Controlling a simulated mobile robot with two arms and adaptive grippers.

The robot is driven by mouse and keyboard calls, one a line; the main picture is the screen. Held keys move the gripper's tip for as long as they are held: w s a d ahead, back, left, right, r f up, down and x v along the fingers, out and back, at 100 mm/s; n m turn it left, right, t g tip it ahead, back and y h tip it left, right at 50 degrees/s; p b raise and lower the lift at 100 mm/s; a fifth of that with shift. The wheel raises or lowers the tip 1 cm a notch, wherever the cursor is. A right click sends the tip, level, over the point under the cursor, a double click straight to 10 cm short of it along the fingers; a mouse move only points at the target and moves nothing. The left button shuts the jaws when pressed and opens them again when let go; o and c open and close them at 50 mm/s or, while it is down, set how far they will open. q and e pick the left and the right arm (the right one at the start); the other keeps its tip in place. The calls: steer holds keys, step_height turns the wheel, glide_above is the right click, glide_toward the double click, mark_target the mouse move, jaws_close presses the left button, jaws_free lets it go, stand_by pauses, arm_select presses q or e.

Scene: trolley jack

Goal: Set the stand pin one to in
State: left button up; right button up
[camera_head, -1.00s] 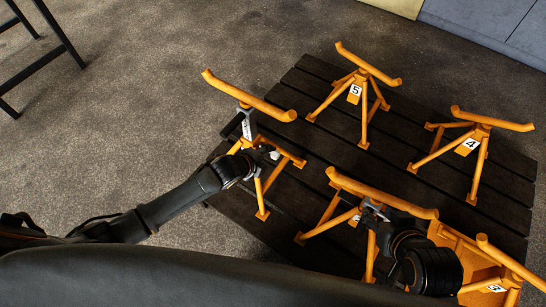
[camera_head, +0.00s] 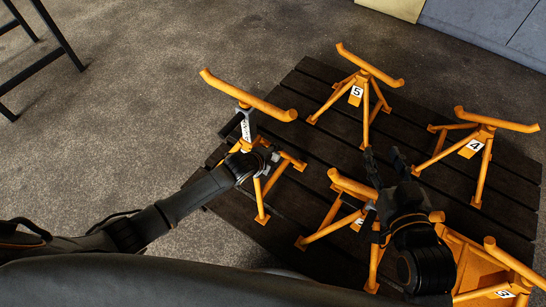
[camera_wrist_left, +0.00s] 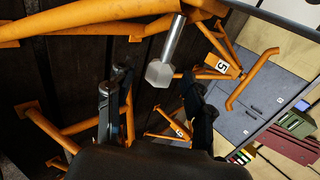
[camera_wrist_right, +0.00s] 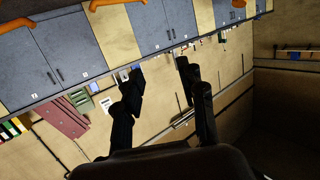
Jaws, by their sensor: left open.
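An orange stand (camera_head: 262,195) with a long top bar stands at the left of the slatted platform; its white label is seen edge-on and I cannot read its number. In the left wrist view a silver pin (camera_wrist_left: 171,40) with a hexagonal head (camera_wrist_left: 159,73) sticks out from an orange stand. My left gripper (camera_head: 268,156) is at the left stand. In the left wrist view its fingers (camera_wrist_left: 157,90) are apart, with the pin head beyond and between them, not gripped. My right gripper (camera_head: 382,158) is open and empty above the platform; its fingers (camera_wrist_right: 158,80) are apart.
Orange stands 5 (camera_head: 357,92), 4 (camera_head: 470,146) and 3 (camera_head: 503,294) stand on the dark slatted platform (camera_head: 300,85). Another stand (camera_head: 332,217), its label partly hidden, is beside my right arm. Bare floor (camera_head: 130,110) lies to the left.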

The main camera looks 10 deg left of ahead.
arm_select(q)
jaws_close()
steer(key=shift+w+a+p, duration=0.2)
steer(key=shift+w+a, duration=0.15)
steer(key=shift+a, duration=0.5)
steer(key=shift+w+a+p, duration=0.15)
steer(key=shift+w+a, duration=0.15)
steer(key=shift+a, duration=0.5)
arm_select(e)
steer(key=shift+s+d+f+g+h, duration=0.2)
steer(key=shift+f+g, duration=0.1)
steer(key=shift+f, duration=0.2)
steer(key=shift+s+d+f+g+h, duration=0.1)
steer(key=shift+s+f+g, duration=0.2)
steer(key=shift+f, duration=0.15)
steer(key=shift+s+d+f+g+h, duration=0.15)
steer(key=shift+f+g, duration=0.15)
steer(key=shift+f, duration=0.2)
arm_select(q)
jaws_free()
arm_select(e)
steer(key=shift+a, duration=0.1)
arm_select(q)
steer(key=shift+s, duration=0.1)
steer(key=v, duration=1.2)
